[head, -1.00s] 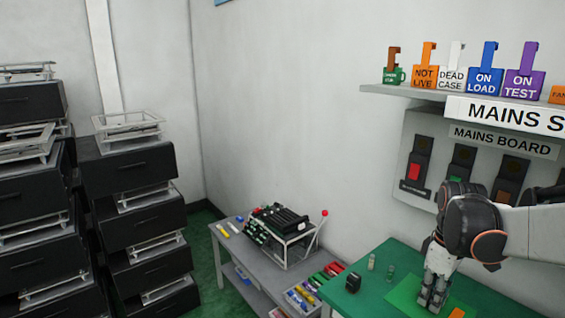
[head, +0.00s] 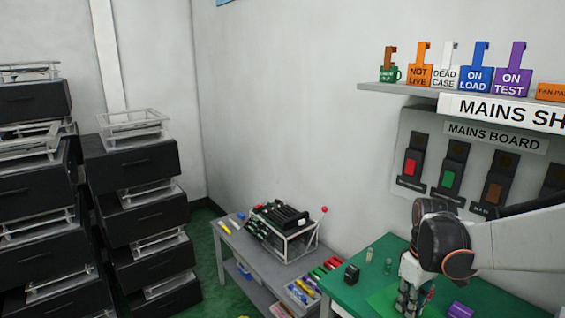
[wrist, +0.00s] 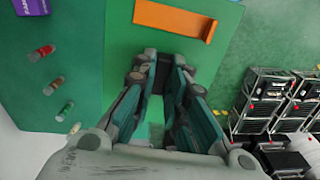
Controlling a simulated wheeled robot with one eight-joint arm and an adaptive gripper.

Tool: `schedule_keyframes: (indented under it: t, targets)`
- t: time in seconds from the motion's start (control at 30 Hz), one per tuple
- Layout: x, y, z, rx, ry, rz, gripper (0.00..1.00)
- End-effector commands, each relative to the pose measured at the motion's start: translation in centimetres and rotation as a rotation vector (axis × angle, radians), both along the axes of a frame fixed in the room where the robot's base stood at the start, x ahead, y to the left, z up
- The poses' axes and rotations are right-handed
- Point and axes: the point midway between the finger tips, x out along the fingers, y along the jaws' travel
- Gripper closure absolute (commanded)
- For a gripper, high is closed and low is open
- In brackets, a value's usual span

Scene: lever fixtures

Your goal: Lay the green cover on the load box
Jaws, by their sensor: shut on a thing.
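The green bench (head: 353,303) carries a small black block (head: 351,275), small vials (head: 388,266), an orange piece (wrist: 175,18) and a purple piece (head: 459,310). The grey bench (head: 232,249) holds bins of coloured parts. Black stacked cases (head: 147,213) stand at left. Mains board levers (head: 411,167) are behind.

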Motion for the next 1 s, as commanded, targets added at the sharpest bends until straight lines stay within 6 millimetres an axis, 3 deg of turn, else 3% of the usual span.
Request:
schedule_keyframes:
  t: [0.3,0.5,0.7,1.0]
  targets:
    - [1.9,5.8,-6.9,0.0,0.0,-0.247,1.0]
    - [2.1,9.3,-10.8,0.0,0.0,-0.411,1.0]
    - [2.0,10.4,-12.2,0.0,0.0,-0.474,1.0]
    - [2.0,10.5,-12.2,0.0,0.0,-0.477,1.0]
